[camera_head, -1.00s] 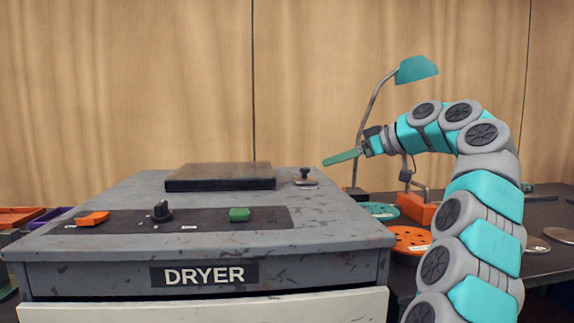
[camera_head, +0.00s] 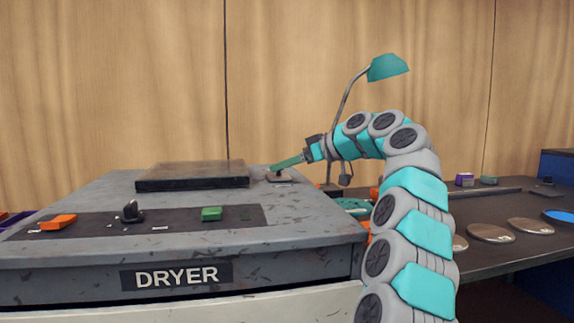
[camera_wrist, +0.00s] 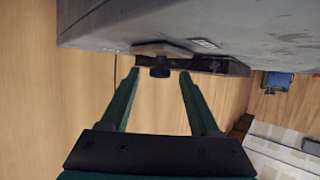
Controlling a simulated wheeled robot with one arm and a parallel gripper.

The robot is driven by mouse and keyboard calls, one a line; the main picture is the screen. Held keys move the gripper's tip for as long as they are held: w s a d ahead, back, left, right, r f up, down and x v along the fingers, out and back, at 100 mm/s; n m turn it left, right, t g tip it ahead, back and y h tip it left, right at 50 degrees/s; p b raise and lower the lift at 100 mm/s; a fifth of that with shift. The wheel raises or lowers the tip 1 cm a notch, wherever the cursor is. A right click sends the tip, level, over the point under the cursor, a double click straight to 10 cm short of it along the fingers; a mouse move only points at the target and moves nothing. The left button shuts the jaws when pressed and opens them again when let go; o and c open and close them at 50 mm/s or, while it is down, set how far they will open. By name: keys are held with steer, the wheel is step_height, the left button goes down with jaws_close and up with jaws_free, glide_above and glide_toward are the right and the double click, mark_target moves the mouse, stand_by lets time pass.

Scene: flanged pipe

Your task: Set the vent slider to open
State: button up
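The vent slider appears to be the small dark knob on a plate (camera_head: 279,178) at the back right of the grey dryer top (camera_head: 310,205). In the head view my gripper (camera_head: 272,169) reaches in from the right, and its green fingers largely cover the knob. In the wrist view the dark knob (camera_wrist: 160,70) shows between the two fingertips (camera_wrist: 160,74), with gaps on both sides. My gripper is open and holds nothing. The plate and a dark slot (camera_wrist: 222,66) show beside the knob. I cannot tell which end is open.
A dark raised slab (camera_head: 192,176) lies left of the slider. A front panel carries an orange switch (camera_head: 58,222), a black knob (camera_head: 131,211) and a green button (camera_head: 211,214). A teal lamp (camera_head: 388,67) stands behind my arm. A dark table with round discs (camera_head: 491,233) is at right.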

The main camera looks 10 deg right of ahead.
jaws_close()
stand_by(1.3)
